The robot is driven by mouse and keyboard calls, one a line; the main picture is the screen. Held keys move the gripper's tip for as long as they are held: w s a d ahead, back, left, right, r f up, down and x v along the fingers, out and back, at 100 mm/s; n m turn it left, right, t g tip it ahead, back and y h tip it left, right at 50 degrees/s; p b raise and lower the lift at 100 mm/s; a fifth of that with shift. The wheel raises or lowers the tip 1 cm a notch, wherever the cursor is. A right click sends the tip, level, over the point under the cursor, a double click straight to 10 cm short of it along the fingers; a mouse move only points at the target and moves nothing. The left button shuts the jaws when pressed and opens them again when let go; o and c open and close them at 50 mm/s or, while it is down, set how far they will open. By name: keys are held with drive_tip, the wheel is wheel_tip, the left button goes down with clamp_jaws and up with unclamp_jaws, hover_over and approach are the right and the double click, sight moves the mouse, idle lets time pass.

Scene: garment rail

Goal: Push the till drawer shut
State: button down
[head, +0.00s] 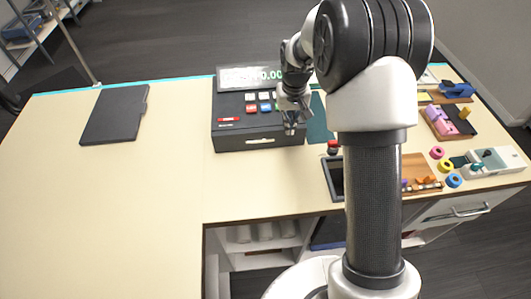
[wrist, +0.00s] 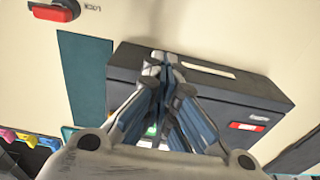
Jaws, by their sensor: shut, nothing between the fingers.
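The till (head: 232,121) is a dark box on the counter, with a lit display (head: 250,77) and coloured keys (head: 265,107) on top. Its drawer front (head: 228,144) faces the near side and carries a pale handle slot (head: 260,140). No open gap shows around the drawer, and it looks flush with the body. My gripper (head: 291,128) is shut and empty, pointing down at the till's right front corner. In the wrist view its fingertips (wrist: 161,60) overlap the top front edge of the till (wrist: 225,88); I cannot tell whether they touch. The fingers hide part of the keys.
A dark folder (head: 115,113) lies at left. Tape rolls (head: 445,165), trays and tools crowd the right side. The counter's left and middle front are clear.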

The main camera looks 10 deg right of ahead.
drive_tip(key=shift+g, duration=0.4)
drive_tip(key=s+f, duration=0.2)
drive_tip(key=f, duration=0.1)
drive_tip(key=shift+s, duration=0.3)
wheel_tip(320, 180, up, 8)
drive_tip(key=p, duration=0.5)
drive_tip(key=shift+p, duration=0.3)
